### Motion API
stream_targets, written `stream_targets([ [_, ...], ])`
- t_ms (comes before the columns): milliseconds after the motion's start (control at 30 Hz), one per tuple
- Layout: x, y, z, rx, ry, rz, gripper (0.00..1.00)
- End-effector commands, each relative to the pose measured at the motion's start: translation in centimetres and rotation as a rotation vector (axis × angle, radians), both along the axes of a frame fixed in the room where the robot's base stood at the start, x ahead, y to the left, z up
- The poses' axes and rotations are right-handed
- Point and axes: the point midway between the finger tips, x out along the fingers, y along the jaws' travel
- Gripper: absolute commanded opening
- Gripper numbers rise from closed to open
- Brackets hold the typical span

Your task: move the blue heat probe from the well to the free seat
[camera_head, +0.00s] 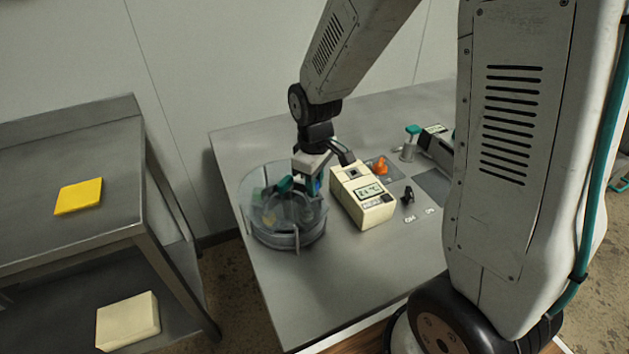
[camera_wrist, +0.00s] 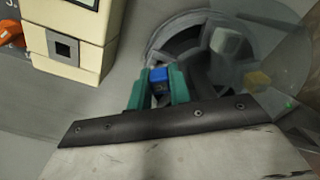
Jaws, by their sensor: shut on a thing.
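My gripper (camera_wrist: 159,90) has green fingers, shut on the blue heat probe (camera_wrist: 159,86), whose blue top shows between the fingertips. In the head view my gripper (camera_head: 306,186) points down at the right side of a round, see-through carousel (camera_head: 287,236), with a bit of blue at the fingers. The carousel (camera_wrist: 183,37) has dark compartments, and the probe appears over or in its near part; its lower end is hidden. The cream heater block (camera_head: 367,206) stands just right of the carousel; its square well (camera_wrist: 66,47) looks dark and empty.
A pale block (camera_wrist: 225,42) sits in the carousel, partly behind its clear cover. An orange object (camera_head: 380,166), a small black part (camera_head: 408,195) and a green-topped post (camera_head: 411,131) stand right of the heater block. The table's front is clear.

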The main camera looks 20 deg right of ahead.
Motion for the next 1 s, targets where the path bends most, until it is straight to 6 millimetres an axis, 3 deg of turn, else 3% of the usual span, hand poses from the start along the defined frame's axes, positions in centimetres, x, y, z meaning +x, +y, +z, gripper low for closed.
stream_targets([
  [1000, 0.0, 0.0, -0.86, 0.0, 0.0, 0.0, 0.0],
])
